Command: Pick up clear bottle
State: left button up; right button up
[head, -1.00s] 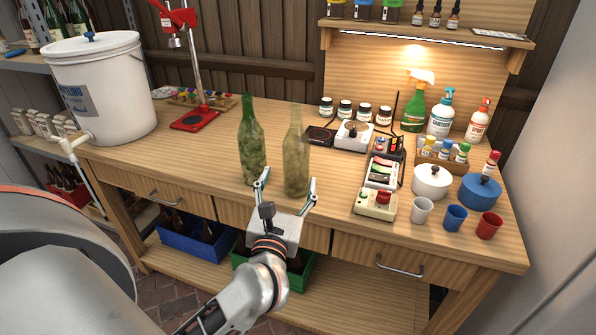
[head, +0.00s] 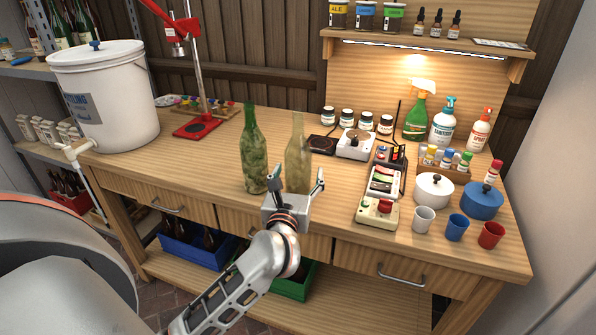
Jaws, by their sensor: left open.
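The clear bottle (head: 298,157) stands upright on the wooden bench, pale and yellowish with a murky look. A green bottle (head: 254,155) stands upright just to its left. My left gripper (head: 296,184) is open at the bench's front edge, in front of the clear bottle. Its right finger shows right of the clear bottle's base, and its left finger shows near the green bottle's base. The gripper hides the clear bottle's bottom. I cannot tell whether the fingers touch it. My right gripper is not in view.
A white bucket (head: 105,105) and a red capper (head: 196,127) stand to the left. To the right are a meter box (head: 377,212), a white pot (head: 433,190), a blue pot (head: 482,201), small cups (head: 457,227) and spray bottles (head: 416,115). The bench front between the bucket and green bottle is clear.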

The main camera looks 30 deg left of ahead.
pick_arm(q)
jog(key=c, duration=1.5)
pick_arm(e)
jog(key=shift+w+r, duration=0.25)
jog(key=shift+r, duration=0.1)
pick_arm(q)
jog(key=shift+r, duration=0.1)
jog(key=shift+r, duration=0.1)
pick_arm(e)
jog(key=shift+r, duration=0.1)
